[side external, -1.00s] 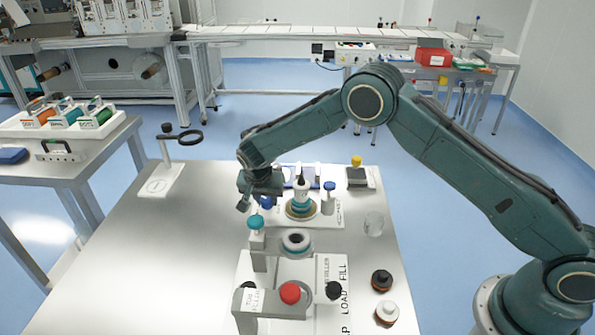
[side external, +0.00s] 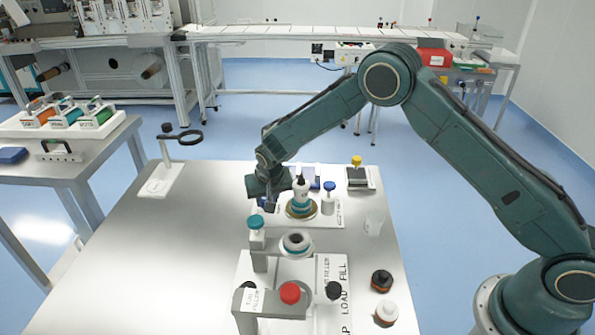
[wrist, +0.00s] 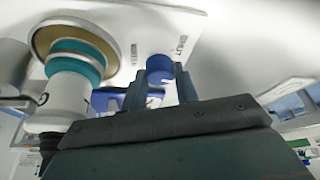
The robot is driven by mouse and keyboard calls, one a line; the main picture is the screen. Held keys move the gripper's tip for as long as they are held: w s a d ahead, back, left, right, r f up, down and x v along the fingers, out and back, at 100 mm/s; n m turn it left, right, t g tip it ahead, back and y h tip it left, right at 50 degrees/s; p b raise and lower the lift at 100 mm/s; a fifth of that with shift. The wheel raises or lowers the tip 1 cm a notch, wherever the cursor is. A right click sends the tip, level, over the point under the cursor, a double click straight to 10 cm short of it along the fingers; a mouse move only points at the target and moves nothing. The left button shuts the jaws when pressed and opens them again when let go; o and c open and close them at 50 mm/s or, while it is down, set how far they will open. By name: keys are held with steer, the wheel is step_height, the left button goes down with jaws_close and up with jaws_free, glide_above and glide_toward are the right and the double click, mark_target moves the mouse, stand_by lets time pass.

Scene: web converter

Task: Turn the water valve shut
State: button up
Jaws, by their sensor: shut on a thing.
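The water valve appears to be the blue round knob (wrist: 160,68) on a white labelled plate. My gripper (wrist: 162,78) has one finger on each side of it in the wrist view and is shut on it. In the side view my gripper (side external: 268,207) points down at the left of the white-and-teal bottle (side external: 301,193), and only a little blue shows beside it. The knob is mostly hidden there. How far the knob is turned cannot be told.
The bottle stands on a round gold base close to my gripper. A blue-capped white bottle (side external: 328,198) is to its right.

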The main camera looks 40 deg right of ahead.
stand_by(0.3)
steer(key=o, duration=1)
steer(key=shift+s+r, duration=0.1)
steer(key=shift+r, duration=0.1)
steer(key=v, duration=1.3)
steer(key=shift+s+d+r, duration=0.1)
steer(key=shift+r, duration=0.15)
